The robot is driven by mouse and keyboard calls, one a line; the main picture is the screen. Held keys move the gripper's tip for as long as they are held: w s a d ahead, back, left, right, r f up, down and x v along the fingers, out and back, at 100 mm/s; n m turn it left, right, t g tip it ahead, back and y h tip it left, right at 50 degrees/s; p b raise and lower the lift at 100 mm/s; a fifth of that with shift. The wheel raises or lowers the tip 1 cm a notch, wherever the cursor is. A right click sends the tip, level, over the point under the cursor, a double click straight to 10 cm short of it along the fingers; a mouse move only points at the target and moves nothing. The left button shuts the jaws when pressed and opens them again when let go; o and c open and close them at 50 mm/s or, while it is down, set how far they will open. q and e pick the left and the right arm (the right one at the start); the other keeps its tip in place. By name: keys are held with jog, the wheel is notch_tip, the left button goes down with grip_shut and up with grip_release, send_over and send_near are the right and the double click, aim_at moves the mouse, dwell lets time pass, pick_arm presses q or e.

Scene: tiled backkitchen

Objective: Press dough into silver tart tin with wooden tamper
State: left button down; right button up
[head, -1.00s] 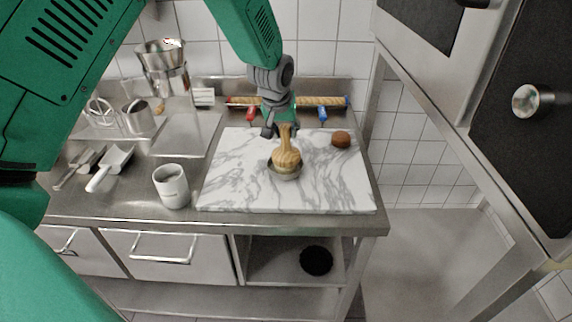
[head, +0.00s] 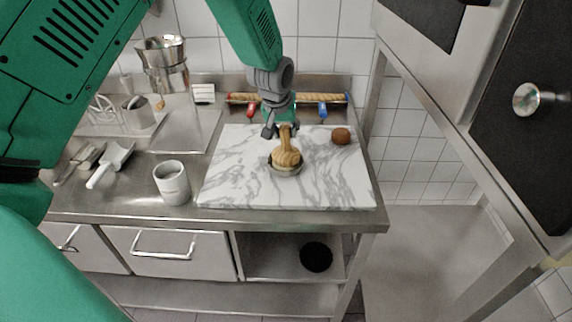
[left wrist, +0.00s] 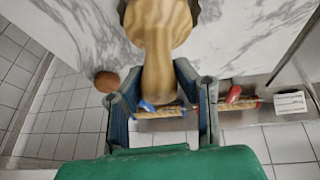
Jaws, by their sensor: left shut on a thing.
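The wooden tamper (head: 287,155) stands about upright over the silver tart tin (head: 285,173) on the marble board. Its wide end covers most of the tin, so any dough inside is hidden; I cannot tell how firmly it presses. My left gripper (head: 282,130) is shut on the upper handle of the tamper. My right gripper is not in view.
The marble board (head: 235,185) has free room around the tin. A brown ball (head: 341,136) lies at its back right. A white cup (head: 172,183) and a scoop (head: 112,163) stand to the left.

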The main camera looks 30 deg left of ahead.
pick_arm(q)
jog(key=shift+f, duration=1.05)
dwell(1.4)
jog(key=shift+p, duration=0.3)
jog(key=shift+w+r+p, duration=0.1)
jog(key=shift+r+p, duration=0.65)
jog(key=shift+r, duration=0.1)
notch_tip(320, 180, up, 6)
jog(key=p, duration=0.4)
jog(key=shift+f, duration=0.25)
jog(key=shift+r, duration=0.95)
